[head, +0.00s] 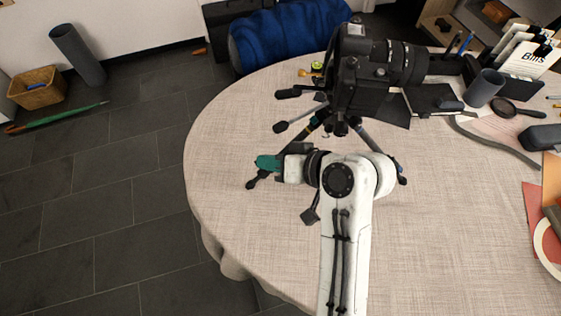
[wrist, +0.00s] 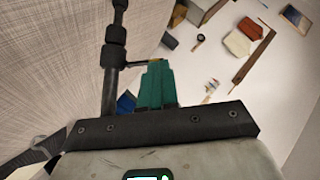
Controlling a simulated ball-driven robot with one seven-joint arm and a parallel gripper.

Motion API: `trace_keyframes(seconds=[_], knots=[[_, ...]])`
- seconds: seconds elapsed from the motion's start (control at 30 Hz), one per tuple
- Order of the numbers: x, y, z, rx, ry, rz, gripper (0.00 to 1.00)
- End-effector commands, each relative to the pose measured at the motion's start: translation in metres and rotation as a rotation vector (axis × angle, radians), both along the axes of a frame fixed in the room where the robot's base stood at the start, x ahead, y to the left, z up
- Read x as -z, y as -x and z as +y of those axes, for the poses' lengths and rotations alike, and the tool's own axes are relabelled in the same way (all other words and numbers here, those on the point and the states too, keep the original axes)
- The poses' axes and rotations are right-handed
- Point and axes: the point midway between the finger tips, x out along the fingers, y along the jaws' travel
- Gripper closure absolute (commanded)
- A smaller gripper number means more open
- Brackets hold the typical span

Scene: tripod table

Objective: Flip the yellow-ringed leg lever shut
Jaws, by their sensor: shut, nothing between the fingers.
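The black tripod stands on the round table, with a leg (head: 372,138) running down to the right and another leg's foot (head: 252,184) at the left. My gripper (head: 262,162), with green fingers, is shut and empty, low beside the left leg. In the wrist view, a black leg with stepped collars (wrist: 114,54) stands just left of my gripper (wrist: 155,66). A thin dark lever-like piece (wrist: 138,63) reaches from the leg towards the fingertips, with a small yellowish spot near it. Whether they touch, and the lever's exact angle, I cannot tell. My arm hides part of the tripod's base.
A camera with a long lens (head: 400,62) sits on the tripod, its handles sticking out left. A grey cup (head: 484,88), magnifier (head: 503,106) and papers lie at the right. The cloth-covered table (head: 225,130) is clear at the left and front. A blue bag (head: 290,35) is behind.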

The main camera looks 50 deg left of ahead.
Motion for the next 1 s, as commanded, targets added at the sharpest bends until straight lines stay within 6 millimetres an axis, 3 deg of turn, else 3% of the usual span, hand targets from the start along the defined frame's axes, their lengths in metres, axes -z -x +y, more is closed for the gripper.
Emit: trace_keyframes(seconds=[0.4,1.0], knots=[[0.007,0.021,0.006,0.021,0.058,-0.391,1.00],[0.034,0.038,0.010,0.052,0.144,-0.954,1.00]])
